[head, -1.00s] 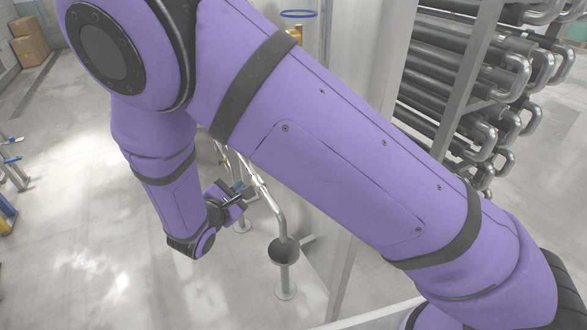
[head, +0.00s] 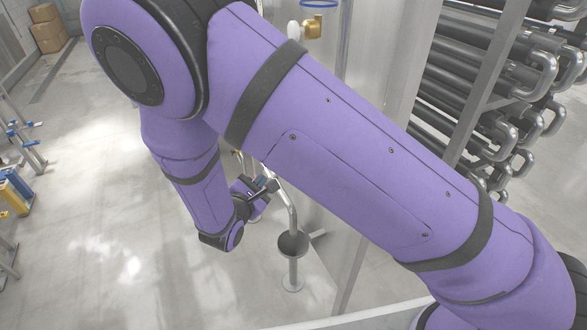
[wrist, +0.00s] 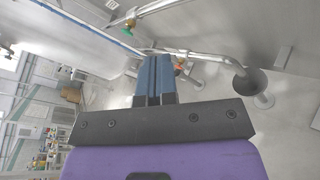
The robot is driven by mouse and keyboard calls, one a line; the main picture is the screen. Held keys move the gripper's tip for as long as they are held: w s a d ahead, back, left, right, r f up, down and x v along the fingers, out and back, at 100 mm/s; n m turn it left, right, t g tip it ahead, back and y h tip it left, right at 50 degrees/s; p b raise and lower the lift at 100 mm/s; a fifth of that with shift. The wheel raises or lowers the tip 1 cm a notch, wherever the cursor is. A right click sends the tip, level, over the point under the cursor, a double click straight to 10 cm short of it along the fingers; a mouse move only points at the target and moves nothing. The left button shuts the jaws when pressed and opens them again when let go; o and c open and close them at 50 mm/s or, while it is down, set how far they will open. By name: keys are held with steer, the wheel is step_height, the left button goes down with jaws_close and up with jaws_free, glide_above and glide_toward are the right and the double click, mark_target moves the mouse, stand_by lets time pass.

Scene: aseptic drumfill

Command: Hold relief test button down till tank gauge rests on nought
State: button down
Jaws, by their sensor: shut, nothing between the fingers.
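My gripper (head: 268,186) is at the end of my bent arm, low beside a bent metal pipe (head: 290,205) at the tank's side. In the wrist view the two blue-grey fingers (wrist: 154,62) lie together with nothing between them. They point toward the pale metal wall and the pipe (wrist: 190,54). I cannot make out whether the fingertips touch anything. I cannot identify the relief test button or the tank gauge in either view; my arm covers much of the tank front in the head view.
A funnel-topped drain stand (head: 292,245) stands below the pipe and also shows in the wrist view (wrist: 250,82). A brass fitting (head: 313,27) is on the tank wall. A bank of dark pipes (head: 480,90) is at right.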

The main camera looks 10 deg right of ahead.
steer(key=shift+w+d, duration=0.25)
steer(key=shift+d, duration=0.7)
steer(key=shift+w+d, duration=0.3)
steer(key=shift+d, duration=0.6)
steer(key=shift+w+d, duration=0.25)
steer(key=shift+d, duration=0.7)
steer(key=shift+d, duration=0.15)
steer(key=shift+w+d, duration=0.1)
steer(key=shift+d, duration=0.15)
steer(key=shift+w+d, duration=0.15)
steer(key=shift+d, duration=0.4)
stand_by(0.7)
steer(key=shift+a, duration=0.15)
stand_by(3.0)
steer(key=shift+s+a, duration=0.25)
steer(key=shift+a, duration=0.55)
